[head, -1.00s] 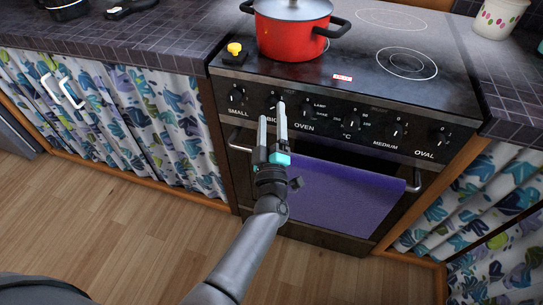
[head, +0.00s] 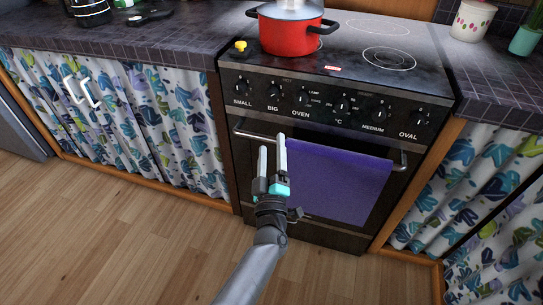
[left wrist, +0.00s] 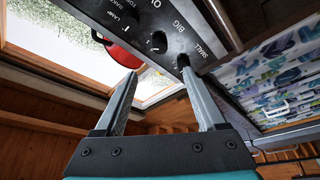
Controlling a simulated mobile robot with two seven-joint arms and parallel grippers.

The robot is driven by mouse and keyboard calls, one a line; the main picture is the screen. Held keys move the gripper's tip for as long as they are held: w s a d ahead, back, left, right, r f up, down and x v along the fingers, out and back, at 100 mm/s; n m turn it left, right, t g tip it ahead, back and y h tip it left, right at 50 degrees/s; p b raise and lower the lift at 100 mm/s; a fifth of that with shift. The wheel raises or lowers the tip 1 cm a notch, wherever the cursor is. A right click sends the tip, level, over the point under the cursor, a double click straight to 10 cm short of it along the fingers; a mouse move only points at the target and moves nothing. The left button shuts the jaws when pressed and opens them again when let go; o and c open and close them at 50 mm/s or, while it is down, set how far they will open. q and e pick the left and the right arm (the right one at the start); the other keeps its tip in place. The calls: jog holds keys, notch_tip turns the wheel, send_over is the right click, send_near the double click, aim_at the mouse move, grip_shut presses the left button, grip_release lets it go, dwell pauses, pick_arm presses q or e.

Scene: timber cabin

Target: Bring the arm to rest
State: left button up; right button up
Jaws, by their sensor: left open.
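My left gripper (head: 272,157) is in front of the oven door of the black stove (head: 350,90), below the row of knobs. Its two pale fingers point up and stand apart with nothing between them. In the left wrist view the fingers (left wrist: 158,85) are also spread and empty, with the stove's knob panel (left wrist: 170,30) beyond them. My right gripper is in neither view.
A red pot (head: 290,33) stands on the stove top. A purple towel (head: 335,180) hangs over the oven handle. Patterned curtains (head: 140,120) cover the cabinets on both sides. The wooden floor (head: 110,240) in front is clear.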

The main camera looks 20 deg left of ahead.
pick_arm(q)
jog(key=shift+w, duration=0.1)
jog(key=shift+f, duration=0.1)
jog(key=s+f+m+g+h+p, duration=0.3)
jog(key=s+f+m, duration=0.35)
jog(key=f, duration=0.65)
jog(key=s+f+m+g+h, duration=0.45)
jog(key=s+f, duration=0.25)
jog(key=f, duration=0.5)
jog(key=s+a+f+m+g+y+p, duration=0.1)
jog(key=s+a+f+g, duration=0.2)
jog(key=s, duration=0.6)
jog(key=s+a+f+m+g, duration=0.2)
jog(key=s+f, duration=0.3)
jog(key=s, duration=0.4)
jog(key=s+a+f+m+g+y+p, duration=0.1)
jog(key=s+a+f+g, duration=0.3)
jog(key=s, duration=0.5)
jog(key=shift+a+f+m+g+y+p, duration=0.25)
jog(key=shift+m+g+y+p, duration=0.1)
jog(key=shift+m+g, duration=0.2)
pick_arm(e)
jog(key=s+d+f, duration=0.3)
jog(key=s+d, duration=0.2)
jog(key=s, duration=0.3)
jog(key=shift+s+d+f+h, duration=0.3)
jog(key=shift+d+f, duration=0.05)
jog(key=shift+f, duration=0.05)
pick_arm(q)
jog(key=shift+s, duration=0.1)
